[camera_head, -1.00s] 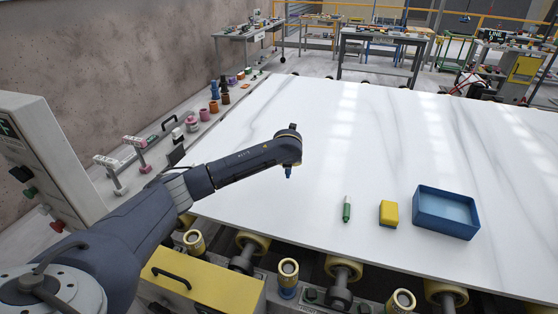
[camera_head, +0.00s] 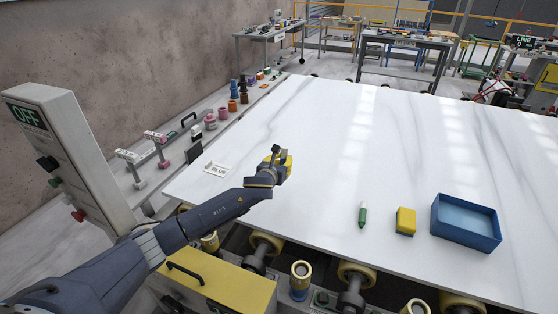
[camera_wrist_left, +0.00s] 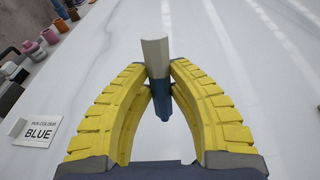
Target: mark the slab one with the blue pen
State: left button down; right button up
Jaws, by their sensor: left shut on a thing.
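The white, grey-veined stone slab (camera_head: 325,130) lies flat across the middle of the head view. My left gripper (camera_head: 284,160) is over its near left part, with its yellow fingers partly hidden by my wrist. In the left wrist view my left gripper (camera_wrist_left: 160,82) is shut on the blue pen (camera_wrist_left: 156,58), which has a pale grey upper part and a dark blue lower part. I cannot tell whether the pen touches the slab. I see no mark on the slab. My right gripper is not in view.
A green pen (camera_head: 362,216), a yellow block (camera_head: 405,221) and an open blue tray (camera_head: 465,237) are near the right front. The slab's centre is clear.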

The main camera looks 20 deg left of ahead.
pick_arm(q)
jog(key=shift+f, duration=2.65)
jog(key=shift+f, duration=0.75)
jog(key=shift+w+d+r, duration=0.1)
jog(key=shift+w+r, duration=0.05)
jog(key=shift+w, duration=0.4)
dwell(1.1)
jog(key=shift+w, duration=0.9)
dwell(2.0)
